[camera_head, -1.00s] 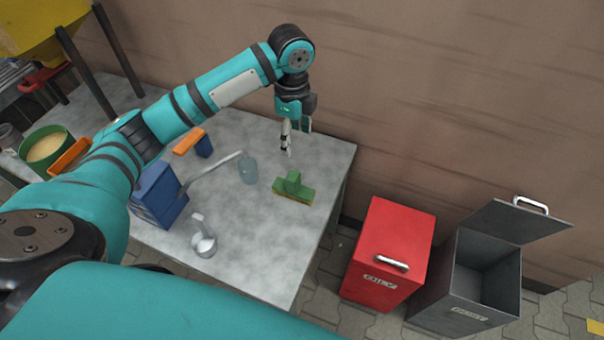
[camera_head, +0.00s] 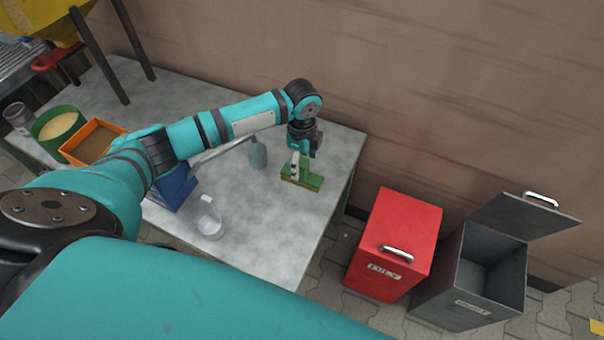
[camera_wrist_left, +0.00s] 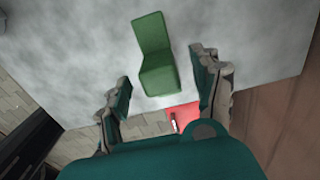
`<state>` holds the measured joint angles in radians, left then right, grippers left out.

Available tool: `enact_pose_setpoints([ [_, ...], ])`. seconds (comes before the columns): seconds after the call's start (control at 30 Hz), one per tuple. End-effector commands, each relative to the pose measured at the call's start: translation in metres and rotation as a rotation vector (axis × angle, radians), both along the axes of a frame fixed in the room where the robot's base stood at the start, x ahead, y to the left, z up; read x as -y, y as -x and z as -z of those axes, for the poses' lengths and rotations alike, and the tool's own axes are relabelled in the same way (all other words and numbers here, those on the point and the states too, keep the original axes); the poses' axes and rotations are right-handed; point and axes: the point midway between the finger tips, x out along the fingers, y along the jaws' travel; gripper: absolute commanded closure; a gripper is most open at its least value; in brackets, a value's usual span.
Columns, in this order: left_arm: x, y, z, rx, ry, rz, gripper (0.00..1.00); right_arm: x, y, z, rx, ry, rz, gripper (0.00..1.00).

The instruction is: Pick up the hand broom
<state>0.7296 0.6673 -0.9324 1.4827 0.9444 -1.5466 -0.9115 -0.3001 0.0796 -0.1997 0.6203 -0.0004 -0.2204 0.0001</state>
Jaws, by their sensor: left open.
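The hand broom (camera_head: 315,182) is green with a strip of yellowish bristles along its bottom edge. It stands on the grey table (camera_head: 260,240) near its right side. In the left wrist view the green broom (camera_wrist_left: 155,55) shows as an angled block, between and just beyond the fingertips. My left gripper (camera_head: 297,168) points down right over the broom and partly hides it. Its fingers (camera_wrist_left: 162,70) are apart with nothing held between them. I cannot tell whether a fingertip touches the broom. My right gripper is in neither view.
A long-handled grey tool (camera_head: 258,154), a clear glass vessel (camera_head: 210,222) and a blue box (camera_head: 175,190) are left of the broom. An orange tray (camera_head: 118,128) and green tub (camera_head: 48,133) stand farther left. A lidded red bin (camera_head: 400,225) and open grey bin (camera_head: 450,285) are right.

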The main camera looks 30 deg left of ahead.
Motion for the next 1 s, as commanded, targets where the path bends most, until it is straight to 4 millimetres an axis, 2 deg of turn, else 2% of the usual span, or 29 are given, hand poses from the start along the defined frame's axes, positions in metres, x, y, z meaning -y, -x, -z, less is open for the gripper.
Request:
enact_pose_setpoints([
  [0.1, 0.0, 0.001, 0.017, -0.002, 0.0, -0.001, 0.35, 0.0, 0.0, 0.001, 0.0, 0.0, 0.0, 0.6],
  [0.17, 0.0, 0.001, 0.022, -0.001, 0.0, 0.0, 0.35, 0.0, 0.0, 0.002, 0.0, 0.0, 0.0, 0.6],
  [0.43, 0.0, 0.0, 0.024, 0.001, 0.0, 0.001, 0.35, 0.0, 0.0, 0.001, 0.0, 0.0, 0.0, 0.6],
  [0.9, 0.0, 0.0, 0.024, 0.001, 0.0, 0.0, 0.96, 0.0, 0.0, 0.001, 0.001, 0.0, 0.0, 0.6],
  [1.0, 0.0, 0.0, 0.024, 0.002, 0.0, 0.0, 0.97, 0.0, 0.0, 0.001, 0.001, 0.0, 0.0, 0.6],
])
